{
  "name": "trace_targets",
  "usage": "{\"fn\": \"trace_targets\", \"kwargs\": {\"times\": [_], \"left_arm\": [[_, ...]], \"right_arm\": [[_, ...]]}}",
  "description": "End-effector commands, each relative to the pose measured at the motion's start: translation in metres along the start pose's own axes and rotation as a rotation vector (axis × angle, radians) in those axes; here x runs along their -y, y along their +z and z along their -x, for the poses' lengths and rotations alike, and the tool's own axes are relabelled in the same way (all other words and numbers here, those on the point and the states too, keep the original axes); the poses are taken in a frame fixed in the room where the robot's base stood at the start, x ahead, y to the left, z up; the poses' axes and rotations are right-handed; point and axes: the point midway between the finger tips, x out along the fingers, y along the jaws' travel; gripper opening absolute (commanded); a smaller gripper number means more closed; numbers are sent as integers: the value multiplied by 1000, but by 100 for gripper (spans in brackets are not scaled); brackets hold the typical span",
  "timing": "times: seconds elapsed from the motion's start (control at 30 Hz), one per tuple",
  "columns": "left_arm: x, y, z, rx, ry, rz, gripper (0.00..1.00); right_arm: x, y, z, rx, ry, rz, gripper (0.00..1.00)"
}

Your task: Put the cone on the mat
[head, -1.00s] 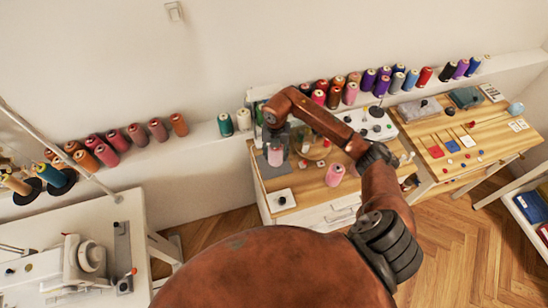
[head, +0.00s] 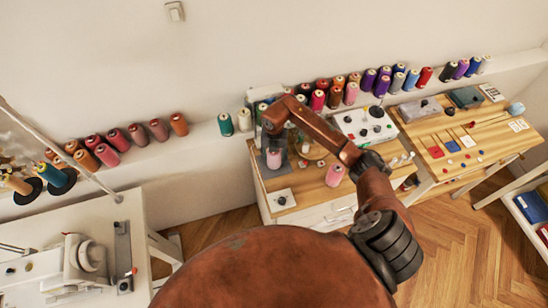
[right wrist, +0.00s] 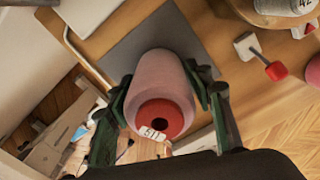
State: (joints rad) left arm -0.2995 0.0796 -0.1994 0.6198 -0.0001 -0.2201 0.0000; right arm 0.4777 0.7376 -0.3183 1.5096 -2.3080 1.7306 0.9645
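The pink cone of thread (right wrist: 160,78) has a red core end with a white label facing the camera in the right wrist view. It also shows in the head view (head: 274,159). My right gripper (right wrist: 161,92) has its green fingers against both sides of the cone. The grey mat (right wrist: 122,52) lies on the wooden top around the cone's far end; a sliver shows in the head view (head: 263,167). I cannot tell whether the cone touches the mat. My left gripper is out of view.
Another pink cone (head: 334,175) stands to the right on the table (head: 312,195). A white device with knobs (head: 366,124) is behind it. A small white box with a black knob (head: 282,199) sits at the front. Several thread cones line the wall ledge.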

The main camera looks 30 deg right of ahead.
Motion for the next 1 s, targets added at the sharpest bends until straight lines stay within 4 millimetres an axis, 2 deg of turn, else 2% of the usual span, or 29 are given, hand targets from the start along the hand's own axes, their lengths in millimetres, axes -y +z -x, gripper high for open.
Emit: {"fn": "trace_targets", "kwargs": {"times": [0.13, 0.47, 0.57, 0.8, 1.0], "left_arm": [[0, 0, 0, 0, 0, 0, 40], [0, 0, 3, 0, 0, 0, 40], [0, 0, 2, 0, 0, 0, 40], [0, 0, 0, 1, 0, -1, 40], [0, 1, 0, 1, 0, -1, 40]], "right_arm": [[0, 0, 0, 0, 0, 0, 59], [0, 0, 5, 0, 0, 0, 59], [0, 1, 16, 4, 0, 0, 59], [0, 1, 56, 3, -1, 1, 59], [0, 0, 76, 0, -1, 1, 59]]}}
